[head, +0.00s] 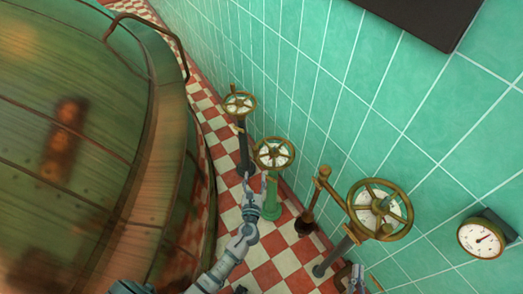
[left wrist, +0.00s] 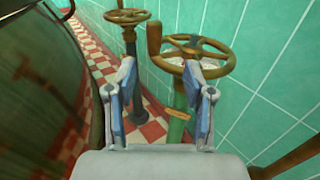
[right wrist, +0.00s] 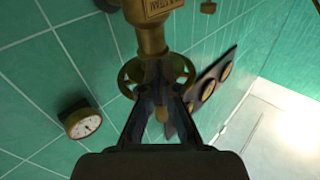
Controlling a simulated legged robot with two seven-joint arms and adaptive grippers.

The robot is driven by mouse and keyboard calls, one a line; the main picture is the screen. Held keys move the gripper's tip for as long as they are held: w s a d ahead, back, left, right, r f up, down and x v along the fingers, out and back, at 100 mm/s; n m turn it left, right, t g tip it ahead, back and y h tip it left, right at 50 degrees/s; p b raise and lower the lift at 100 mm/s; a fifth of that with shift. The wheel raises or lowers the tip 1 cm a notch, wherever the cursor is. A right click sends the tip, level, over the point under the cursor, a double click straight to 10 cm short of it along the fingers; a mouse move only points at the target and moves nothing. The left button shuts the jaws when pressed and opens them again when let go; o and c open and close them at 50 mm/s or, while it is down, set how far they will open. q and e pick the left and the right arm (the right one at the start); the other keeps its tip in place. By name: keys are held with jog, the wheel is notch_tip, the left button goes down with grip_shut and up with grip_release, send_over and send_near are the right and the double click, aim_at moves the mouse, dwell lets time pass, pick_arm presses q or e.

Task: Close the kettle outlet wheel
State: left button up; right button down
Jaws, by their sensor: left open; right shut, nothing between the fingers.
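A brass handwheel (head: 274,153) tops a green post (head: 271,195). In the left wrist view the wheel (left wrist: 196,45) has an upright knob on its left rim, and a small plate is on the post. My left gripper (head: 256,180) is open and empty, just short of the wheel; its fingers (left wrist: 160,75) stand apart below the rim. A second brass wheel (head: 239,104) stands behind on a dark post. A large brass wheel (head: 380,209) is at the right. Which wheel is the kettle outlet cannot be told. My right gripper (head: 357,273) is shut and empty below the large wheel.
A big copper kettle (head: 175,130) fills the left. A green tiled wall (head: 310,75) runs close along the right, with a gauge (head: 482,239). A brass lever (head: 318,190) stands between the wheels. The checkered floor (head: 275,262) is a narrow aisle.

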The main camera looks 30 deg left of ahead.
aim_at(255, 154)
pick_arm(q)
jog(key=x, duration=0.3)
jog(key=b+x, duration=0.1)
jog(key=x, duration=0.2)
jog(key=a+f+x, duration=0.1)
jog(key=x, duration=0.2)
jog(key=shift+s+a+b, duration=0.15)
jog(key=shift+s+b, duration=0.05)
jog(key=shift+b, duration=0.1)
jog(key=x, duration=0.3)
jog(key=shift+w+b, duration=0.35)
jog(key=shift+b, duration=0.05)
jog(key=shift+w+d+r, duration=0.2)
jog(key=shift+w+r, duration=0.05)
jog(key=shift+w, duration=0.15)
jog(key=shift+a, duration=0.25)
jog(key=shift+c, duration=0.3)
jog(key=shift+a+f, duration=0.1)
jog(key=c, duration=0.4)
jog(key=shift+a, duration=0.1)
grip_shut()
pick_arm(e)
jog(key=r+t, duration=0.1)
jog(key=r, duration=0.1)
jog(key=r+t, duration=0.1)
jog(key=t, duration=0.1)
jog(key=s+a+r+t+y, duration=0.1)
jog(key=r+t, duration=0.1)
jog(key=shift+s+r+m, duration=0.1)
jog(key=shift+r+m, duration=0.2)
